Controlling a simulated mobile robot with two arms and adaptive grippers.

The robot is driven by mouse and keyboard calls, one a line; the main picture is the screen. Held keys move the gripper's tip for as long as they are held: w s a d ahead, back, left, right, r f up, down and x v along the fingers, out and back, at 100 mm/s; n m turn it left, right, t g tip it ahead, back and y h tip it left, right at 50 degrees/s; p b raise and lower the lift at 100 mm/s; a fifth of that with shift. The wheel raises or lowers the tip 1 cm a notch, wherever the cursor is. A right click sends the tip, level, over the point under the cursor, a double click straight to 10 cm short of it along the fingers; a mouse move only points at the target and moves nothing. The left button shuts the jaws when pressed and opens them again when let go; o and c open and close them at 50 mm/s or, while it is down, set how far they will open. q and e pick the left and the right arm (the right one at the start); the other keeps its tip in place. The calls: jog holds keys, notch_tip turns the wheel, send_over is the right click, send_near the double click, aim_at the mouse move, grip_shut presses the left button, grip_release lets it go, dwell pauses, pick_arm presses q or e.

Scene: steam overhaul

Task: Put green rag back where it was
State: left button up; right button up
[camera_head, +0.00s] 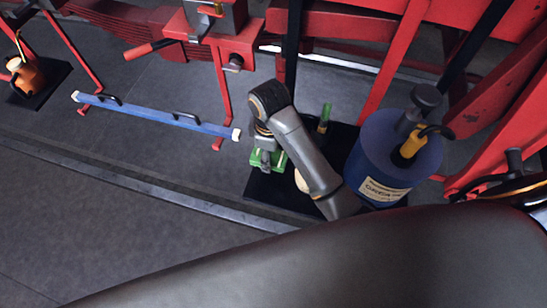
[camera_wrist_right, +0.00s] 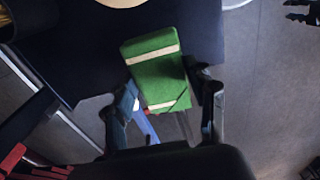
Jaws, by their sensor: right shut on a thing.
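The green rag (camera_wrist_right: 159,68) is a folded green block with pale stripes. In the right wrist view it sits between the two fingers of my right gripper (camera_wrist_right: 165,108), over the edge of a dark mat (camera_wrist_right: 200,30). In the head view the rag (camera_head: 268,158) is at my right gripper (camera_head: 266,150), above the left part of the dark mat (camera_head: 262,190). My right gripper is shut on the rag. I cannot tell whether the rag touches the mat. My left gripper is not in view.
A blue drum (camera_head: 385,150) with a yellow-handled tool stands on the mat's right side. A green bottle-like item (camera_head: 324,118) stands behind my right arm. A blue bar (camera_head: 155,115) crosses between red stands to the left. An orange can (camera_head: 27,76) sits far left. Grey floor in front is clear.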

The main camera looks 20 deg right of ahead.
aim_at(274, 155)
jog(key=shift+w+d+f, duration=0.8)
jog(key=shift+w+f, duration=0.1)
jog(key=shift+f, duration=0.2)
notch_tip(274, 155, down, 3)
jog(key=shift+w+d+r+p, duration=0.1)
jog(key=shift+r+p, duration=0.05)
jog(key=shift+p, duration=0.85)
jog(key=shift+f, duration=0.4)
jog(key=shift+f, duration=0.1)
jog(key=o, duration=1)
